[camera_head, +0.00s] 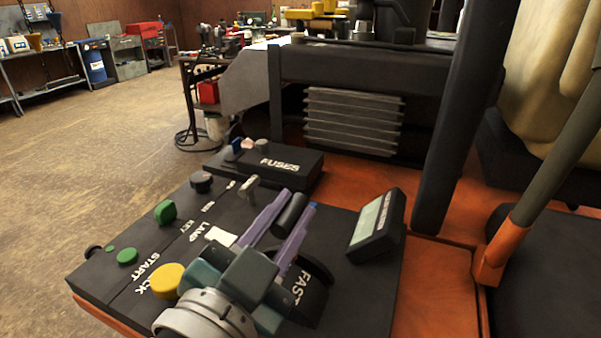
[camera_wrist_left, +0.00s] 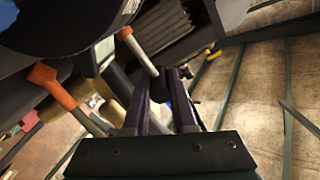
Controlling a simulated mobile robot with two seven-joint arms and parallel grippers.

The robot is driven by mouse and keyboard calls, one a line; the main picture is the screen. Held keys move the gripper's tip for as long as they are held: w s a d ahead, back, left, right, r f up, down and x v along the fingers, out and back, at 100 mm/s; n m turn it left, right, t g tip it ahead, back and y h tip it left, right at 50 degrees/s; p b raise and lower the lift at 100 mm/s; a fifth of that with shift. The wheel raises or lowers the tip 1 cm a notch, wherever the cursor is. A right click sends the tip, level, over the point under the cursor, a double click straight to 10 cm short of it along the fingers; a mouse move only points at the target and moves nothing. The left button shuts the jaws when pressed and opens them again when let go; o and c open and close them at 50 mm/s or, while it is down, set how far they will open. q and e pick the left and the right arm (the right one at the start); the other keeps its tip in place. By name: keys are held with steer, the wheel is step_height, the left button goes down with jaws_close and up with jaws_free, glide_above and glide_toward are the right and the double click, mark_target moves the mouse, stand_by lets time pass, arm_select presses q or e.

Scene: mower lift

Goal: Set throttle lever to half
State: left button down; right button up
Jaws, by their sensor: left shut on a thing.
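The throttle lever's black cylindrical grip (camera_head: 290,211) stands between the purple fingers of my left gripper (camera_head: 286,217). The gripper is shut on it. The dark throttle housing (camera_head: 312,288) with white "FAST" lettering is beneath and partly hidden by my gripper; the lever's lower part and the rest of the scale are hidden. In the left wrist view my left gripper's fingers (camera_wrist_left: 162,100) point up the picture, with a dark part between their tips. My right gripper is in neither view.
The console (camera_head: 133,275) carries a yellow knob (camera_head: 167,280), green controls (camera_head: 166,212), a key (camera_head: 250,186) and a black knob (camera_head: 202,181). A small display (camera_head: 377,226) stands close right of the lever. A fuse box (camera_head: 265,166) is behind. An orange-based post (camera_head: 508,232) rises at right.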

arm_select(q)
steer(key=shift+a+f, duration=0.1)
steer(key=c, duration=0.7)
jaws_free()
steer(key=b+v, duration=0.1)
steer(key=v, duration=0.9)
